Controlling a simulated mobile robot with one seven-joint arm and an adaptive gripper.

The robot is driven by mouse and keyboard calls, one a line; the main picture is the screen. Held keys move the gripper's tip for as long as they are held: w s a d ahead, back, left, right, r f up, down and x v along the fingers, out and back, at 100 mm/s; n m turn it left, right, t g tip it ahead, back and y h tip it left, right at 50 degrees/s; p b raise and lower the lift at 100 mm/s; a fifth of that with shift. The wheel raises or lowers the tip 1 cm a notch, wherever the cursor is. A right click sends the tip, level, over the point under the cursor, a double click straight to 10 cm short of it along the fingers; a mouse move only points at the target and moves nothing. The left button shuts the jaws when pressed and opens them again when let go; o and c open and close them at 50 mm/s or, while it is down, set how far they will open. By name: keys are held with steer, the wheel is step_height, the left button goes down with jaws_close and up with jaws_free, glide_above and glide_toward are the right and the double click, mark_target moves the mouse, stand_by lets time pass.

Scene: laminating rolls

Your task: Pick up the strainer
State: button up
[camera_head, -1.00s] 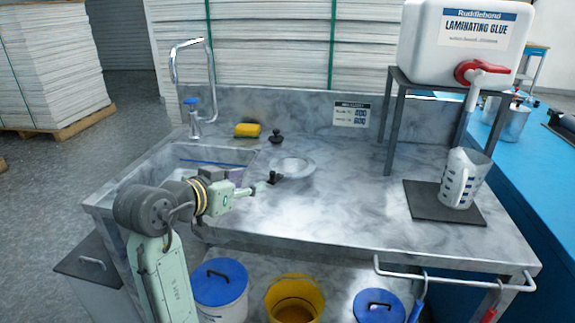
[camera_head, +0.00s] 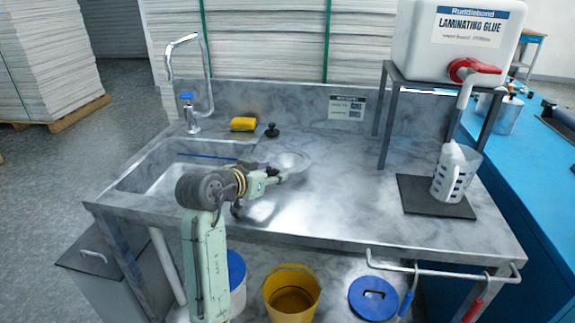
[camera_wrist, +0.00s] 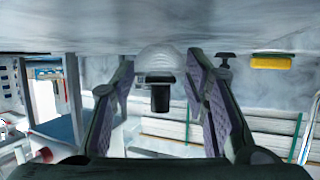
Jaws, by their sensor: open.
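The strainer (camera_head: 293,160) is a pale, shallow round bowl lying on the grey marbled worktop, right of the sink. In the wrist view, which is upside down, the strainer (camera_wrist: 158,58) is a pale dome with a dark handle pointing towards me. My gripper (camera_head: 280,176) is low over the worktop at the strainer's near side, and hides its handle in the head view. In the wrist view my gripper (camera_wrist: 160,78) is open, with one finger on each side of the handle. There is a gap on both sides.
A yellow sponge (camera_head: 243,124) and a black plug (camera_head: 272,130) lie behind the strainer. The sink (camera_head: 150,165) and tap (camera_head: 190,112) are to the left. A measuring jug (camera_head: 456,175) stands on a dark mat (camera_head: 415,195) at right. The middle of the worktop is clear.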

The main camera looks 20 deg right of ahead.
steer(key=shift+c, duration=0.2)
jaws_close()
stand_by(0.3)
